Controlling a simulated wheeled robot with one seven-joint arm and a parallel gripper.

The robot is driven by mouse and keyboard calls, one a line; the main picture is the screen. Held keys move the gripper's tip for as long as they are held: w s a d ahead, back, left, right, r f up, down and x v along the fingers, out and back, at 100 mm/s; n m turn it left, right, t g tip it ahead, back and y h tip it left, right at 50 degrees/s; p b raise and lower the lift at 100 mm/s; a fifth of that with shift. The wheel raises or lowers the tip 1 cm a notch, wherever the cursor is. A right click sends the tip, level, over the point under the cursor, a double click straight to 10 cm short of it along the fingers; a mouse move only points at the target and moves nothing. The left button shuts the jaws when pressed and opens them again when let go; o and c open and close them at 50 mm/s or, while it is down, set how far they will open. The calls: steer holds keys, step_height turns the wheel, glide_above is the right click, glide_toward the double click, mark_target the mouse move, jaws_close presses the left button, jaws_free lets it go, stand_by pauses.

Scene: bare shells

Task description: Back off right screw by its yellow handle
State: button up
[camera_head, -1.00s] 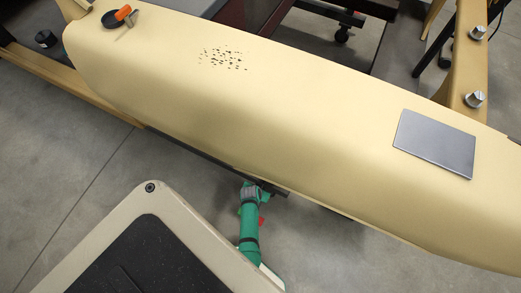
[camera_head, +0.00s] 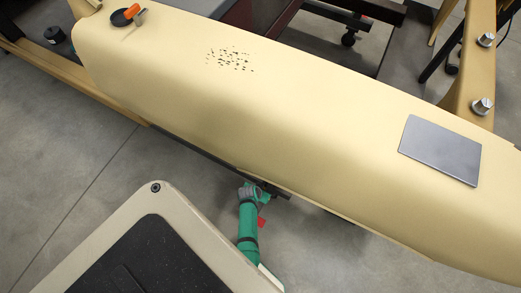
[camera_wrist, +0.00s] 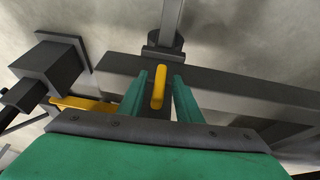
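A yellow handle (camera_wrist: 158,88) stands upright in the middle of the wrist view, in front of a dark grey bar. My gripper (camera_wrist: 159,76) is open, with one green finger on each side of the handle. A narrow gap shows between the handle and each finger. A grey screw shaft (camera_wrist: 171,18) rises from a dark collar just beyond the handle. In the head view my green gripper (camera_head: 254,192) is at the lower edge of the cream shell. The handle is hidden there.
The long cream shell (camera_head: 300,110) bears a grey plate (camera_head: 440,150), a patch of dark specks and an orange-handled tool (camera_head: 132,11). In the wrist view a dark block (camera_wrist: 48,68) and another yellow bar (camera_wrist: 84,105) lie to the left. Open floor shows below the shell.

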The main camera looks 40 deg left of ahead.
steer(key=v, duration=1)
steer(key=shift+r, duration=0.3)
steer(key=shift+s+d, duration=0.1)
steer(key=shift+s, duration=0.1)
steer(key=s+d+r+m+t, duration=0.1)
steer(key=s+d+r+t, duration=0.2)
steer(key=d+r, duration=0.5)
steer(key=s+d+r+m+t, duration=0.1)
steer(key=s+d+r+t, duration=0.3)
steer(key=r, duration=1.5)
steer(key=s+d+r+t, duration=0.3)
steer(key=s+d+r, duration=0.1)
steer(key=d+r, duration=0.7)
step_height(320, 180, up, 3)
steer(key=shift+d+r+m+t, duration=0.2)
steer(key=shift+d+m+t, duration=0.1)
steer(key=shift+m+t, duration=0.1)
steer(key=shift+h, duration=0.3)
